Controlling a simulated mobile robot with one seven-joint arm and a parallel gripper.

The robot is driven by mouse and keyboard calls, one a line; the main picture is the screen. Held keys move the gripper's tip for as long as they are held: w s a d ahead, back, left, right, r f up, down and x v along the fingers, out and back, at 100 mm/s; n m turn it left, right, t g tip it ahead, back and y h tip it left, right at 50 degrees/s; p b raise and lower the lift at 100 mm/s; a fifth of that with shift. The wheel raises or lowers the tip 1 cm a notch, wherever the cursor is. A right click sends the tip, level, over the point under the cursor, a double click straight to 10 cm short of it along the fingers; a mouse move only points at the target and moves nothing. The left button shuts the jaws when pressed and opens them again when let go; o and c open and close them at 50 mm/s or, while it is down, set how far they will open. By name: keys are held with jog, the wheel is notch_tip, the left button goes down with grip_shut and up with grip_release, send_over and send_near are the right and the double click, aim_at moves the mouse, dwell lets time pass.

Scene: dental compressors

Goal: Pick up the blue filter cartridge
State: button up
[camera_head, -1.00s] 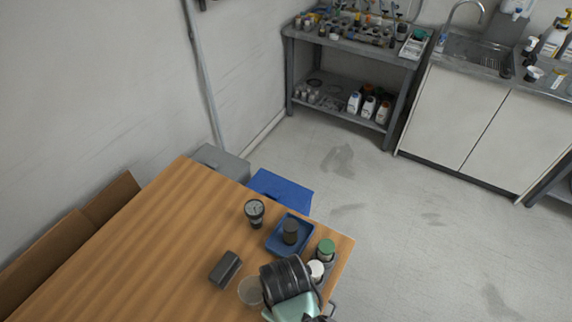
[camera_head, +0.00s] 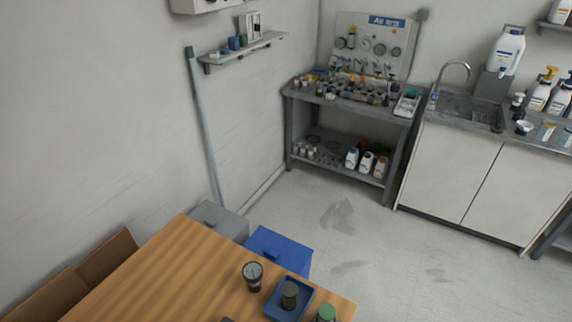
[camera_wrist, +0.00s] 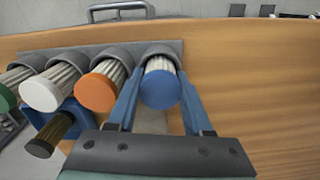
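The blue filter cartridge (camera_wrist: 161,89) has a round blue cap and a white pleated body. In the wrist view it sits in a grey ring at the right end of the grey rack (camera_wrist: 120,54). My gripper (camera_wrist: 160,72) has one blue finger on each side of the cartridge. The fingers look apart, with narrow gaps beside the cap; contact at the tips is unclear. My gripper and the blue cartridge are outside the head view.
Orange (camera_wrist: 96,93), white (camera_wrist: 40,94) and green (camera_wrist: 6,97) capped cartridges fill the neighbouring rings. A blue tray (camera_head: 272,305) holds a dark cylinder (camera_head: 289,294), beside a gauge (camera_head: 252,275). The wooden table (camera_head: 170,285) right of the rack in the wrist view is clear.

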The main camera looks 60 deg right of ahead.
grip_shut()
